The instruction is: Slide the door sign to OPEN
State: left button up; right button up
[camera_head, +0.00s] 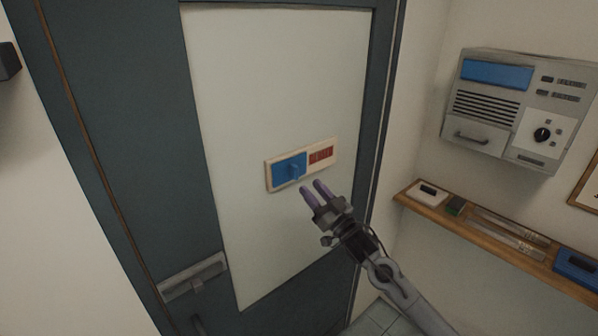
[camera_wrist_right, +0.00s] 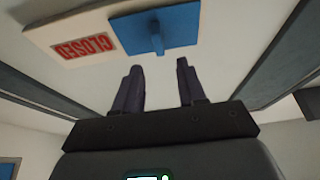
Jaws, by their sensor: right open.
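The door sign (camera_head: 268,176) is a cream plate on the pale panel of a dark door. Its blue slider (camera_head: 288,168) with a small upright knob covers the left part, and a red-lettered field (camera_head: 321,155) shows on the right. In the right wrist view the red field reads CLOSED (camera_wrist_right: 84,46), and the blue slider (camera_wrist_right: 178,27) with its knob sits beside it. My right gripper (camera_head: 312,187) is open and empty, just below the sign and apart from it. In the right wrist view the knob lies beyond and between the fingertips. My left gripper is not seen.
A grey intercom-like panel (camera_head: 480,118) with a knob hangs on the right wall. Below it a wooden shelf (camera_head: 478,236) holds small items, including a blue box (camera_head: 577,266). A metal door handle (camera_head: 193,277) is at lower left. The door panel around the sign is clear.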

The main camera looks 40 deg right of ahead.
aim_at(297, 172)
jog(key=p+x, duration=0.1)
jog(key=x, duration=0.4)
jog(key=shift+w+r+p, duration=0.1)
jog(key=shift+w+p, duration=0.05)
jog(key=shift+p, duration=0.2)
jog(key=shift+x, duration=0.95)
grip_shut()
